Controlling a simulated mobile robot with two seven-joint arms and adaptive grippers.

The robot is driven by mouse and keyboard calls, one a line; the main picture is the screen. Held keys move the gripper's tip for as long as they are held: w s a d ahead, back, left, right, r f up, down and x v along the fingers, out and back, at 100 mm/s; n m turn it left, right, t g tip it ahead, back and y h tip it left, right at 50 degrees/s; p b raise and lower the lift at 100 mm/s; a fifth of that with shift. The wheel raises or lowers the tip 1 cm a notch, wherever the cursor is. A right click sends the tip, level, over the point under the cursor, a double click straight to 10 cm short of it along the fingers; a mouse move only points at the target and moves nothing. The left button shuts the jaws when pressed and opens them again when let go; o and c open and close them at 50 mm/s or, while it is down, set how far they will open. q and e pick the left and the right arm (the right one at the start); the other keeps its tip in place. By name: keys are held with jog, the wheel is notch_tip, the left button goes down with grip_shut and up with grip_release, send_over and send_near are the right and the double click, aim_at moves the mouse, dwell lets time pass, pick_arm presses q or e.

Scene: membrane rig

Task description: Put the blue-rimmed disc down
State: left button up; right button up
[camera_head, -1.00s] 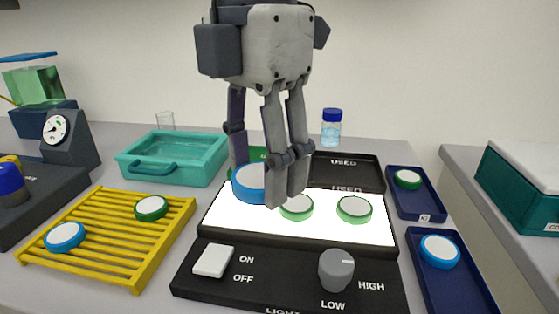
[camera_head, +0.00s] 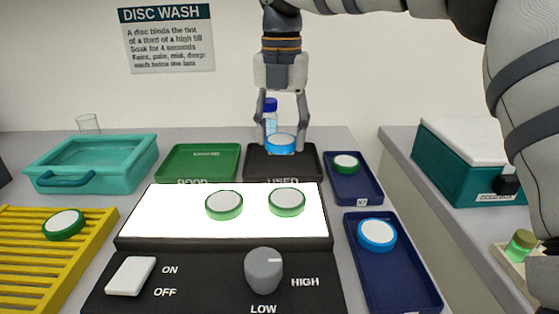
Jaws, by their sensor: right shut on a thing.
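My right gripper (camera_head: 281,147) points down over the black USED tray (camera_head: 256,175) at the back. It is shut on a blue-rimmed disc (camera_head: 281,145) with a pale top, held between its two fingertips. The disc appears at or just above the tray; I cannot tell whether it touches the tray floor. Another blue-rimmed disc (camera_head: 377,234) lies in the front navy tray (camera_head: 405,285) on the right. My left gripper is not in view.
Two green-rimmed discs (camera_head: 224,204) lie on the lit panel (camera_head: 160,215). An empty green GOOD tray (camera_head: 198,163) adjoins the USED tray on the left. A blue-capped bottle (camera_head: 270,115) stands behind the gripper. A teal basin (camera_head: 95,165) and yellow rack (camera_head: 50,250) are at left.

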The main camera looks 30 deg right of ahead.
send_over(282, 172)
jog(key=f, duration=0.4)
jog(key=shift+s+a+f, duration=0.1)
jog(key=shift+s+a, duration=0.05)
jog(key=shift+s, duration=0.15)
jog(key=shift+w+d+f, duration=0.1)
jog(key=shift+w+f, duration=0.05)
jog(key=shift+f, duration=0.75)
jog(key=shift+w+d+f, duration=0.1)
jog(key=shift+f, duration=0.8)
jog(key=shift+f, duration=0.15)
jog(key=o, duration=1.1)
jog(key=shift+c, duration=0.2)
notch_tip(282, 172, up, 12)
jog(key=b, duration=0.1)
